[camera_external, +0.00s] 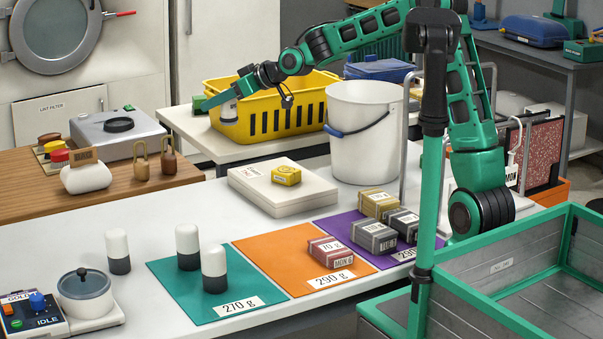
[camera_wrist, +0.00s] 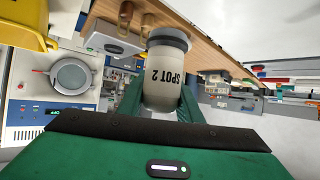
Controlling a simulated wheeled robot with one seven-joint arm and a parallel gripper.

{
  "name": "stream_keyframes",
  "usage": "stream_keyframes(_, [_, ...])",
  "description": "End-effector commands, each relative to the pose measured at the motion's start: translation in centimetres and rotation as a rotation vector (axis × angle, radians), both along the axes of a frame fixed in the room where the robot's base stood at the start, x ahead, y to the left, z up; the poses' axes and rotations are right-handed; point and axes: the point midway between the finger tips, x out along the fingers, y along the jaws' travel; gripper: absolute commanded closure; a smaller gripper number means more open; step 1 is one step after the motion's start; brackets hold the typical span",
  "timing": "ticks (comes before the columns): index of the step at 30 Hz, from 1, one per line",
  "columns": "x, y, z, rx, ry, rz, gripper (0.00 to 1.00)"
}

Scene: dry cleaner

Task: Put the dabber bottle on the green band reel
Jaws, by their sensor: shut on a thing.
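The dabber bottle (camera_wrist: 163,80) is whitish with a grey end and the lettering "SPOT 2", which reads upside down in the wrist view. My gripper (camera_wrist: 160,105) is shut on it, with a green finger on each side. In the external view my gripper (camera_external: 222,95) is at the left end of the yellow basket, and the bottle (camera_external: 228,108) shows small and partly covered by the fingers. A green item (camera_external: 199,103) lies at the back table's left edge, just left of the bottle; I cannot tell whether it is the green band reel.
The yellow basket (camera_external: 300,112) and white bucket (camera_external: 363,135) stand close on the right. Padlock-like brown items (camera_external: 168,157) and a white dispenser (camera_external: 86,178) stand on the wooden counter (camera_external: 35,210). Several black-and-white cylinders stand around the green mat (camera_external: 180,290).

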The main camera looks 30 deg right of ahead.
Motion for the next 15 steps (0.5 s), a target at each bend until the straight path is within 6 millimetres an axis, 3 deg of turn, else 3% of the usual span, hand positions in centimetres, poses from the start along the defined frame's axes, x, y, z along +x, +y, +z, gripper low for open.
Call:
stream_keyframes(1, [1.1,-1.8,0.4,0.001,-0.001,0.007,0.93])
stream_keyframes(6, [3.4,-6.6,1.6,0.000,-0.001,0.068,0.93])
stream_keyframes(15, [6.1,-17.8,4.1,0.000,0.000,0.169,0.93])
